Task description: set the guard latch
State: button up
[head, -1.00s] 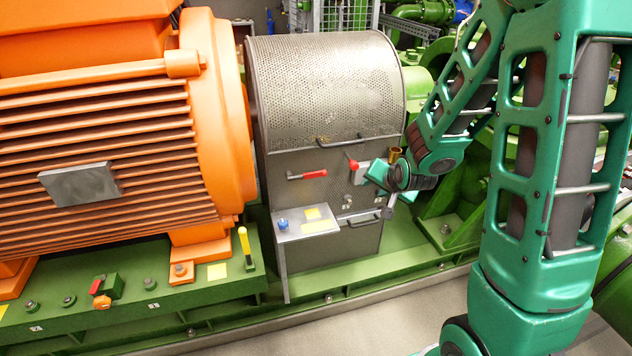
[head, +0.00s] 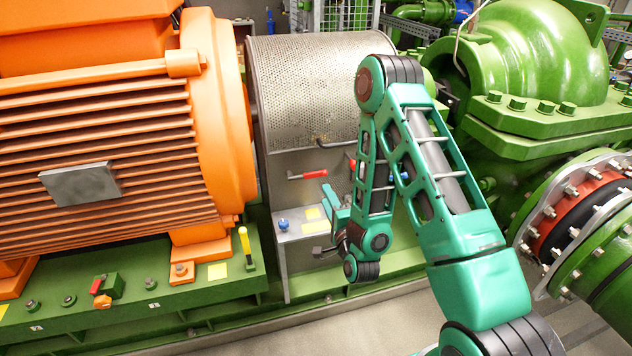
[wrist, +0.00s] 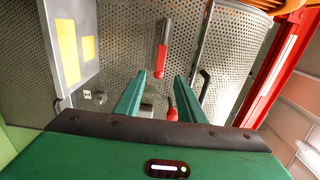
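The perforated guard (head: 300,95) carries a red-handled latch (head: 315,174) lying level on its front plate. A second red handle (head: 352,164) shows to its right, mostly hidden behind my arm. In the wrist view one red handle (wrist: 162,42) with a grey shaft lies ahead of my fingertips. Another red piece (wrist: 171,110) shows lower, between the fingers. My gripper (wrist: 160,77) is open, its two green fingers apart with nothing held. In the head view my gripper (head: 331,215) is in front of the guard, below and right of the left latch.
A small grey panel (head: 290,237) with a blue knob and yellow labels juts from the guard's lower front, close to my gripper. Black grab handles (wrist: 205,85) sit on the guard. An orange motor (head: 110,140) stands left; a green pump (head: 545,60) stands right.

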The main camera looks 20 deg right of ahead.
aim_at(316, 175)
jog(key=w, duration=1)
jog(key=shift+w, duration=0.25)
grip_shut()
